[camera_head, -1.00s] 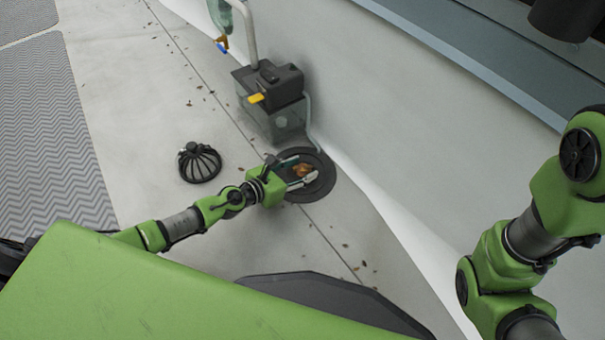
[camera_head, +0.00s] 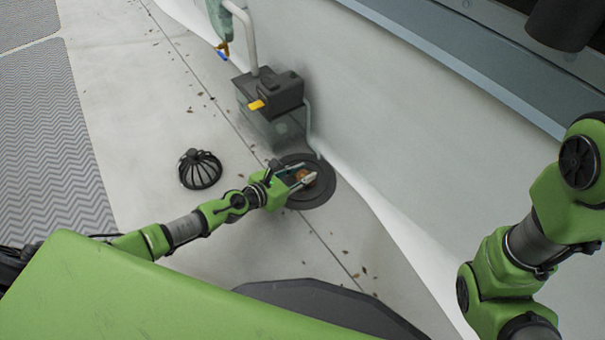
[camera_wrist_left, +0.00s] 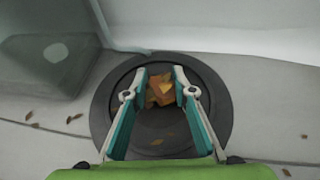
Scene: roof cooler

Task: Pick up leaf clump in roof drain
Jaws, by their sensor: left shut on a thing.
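The leaf clump (camera_head: 302,175) is a small orange-brown bundle over the dark round roof drain (camera_head: 318,193). It also shows in the left wrist view (camera_wrist_left: 160,88), between the fingertips. My left gripper (camera_head: 304,176) is over the drain, with its two teal-padded fingers shut on the clump from both sides. The fingers hide part of the clump in the head view. I cannot tell whether the clump touches the drain. My right arm stands at the right edge of the head view, but its gripper is out of view.
A black domed strainer (camera_head: 200,169) lies on the pale roof left of the drain. A grey pump box with a clear tank (camera_head: 270,98) stands just behind the drain by the white parapet (camera_head: 400,130). Small loose leaves dot the roof.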

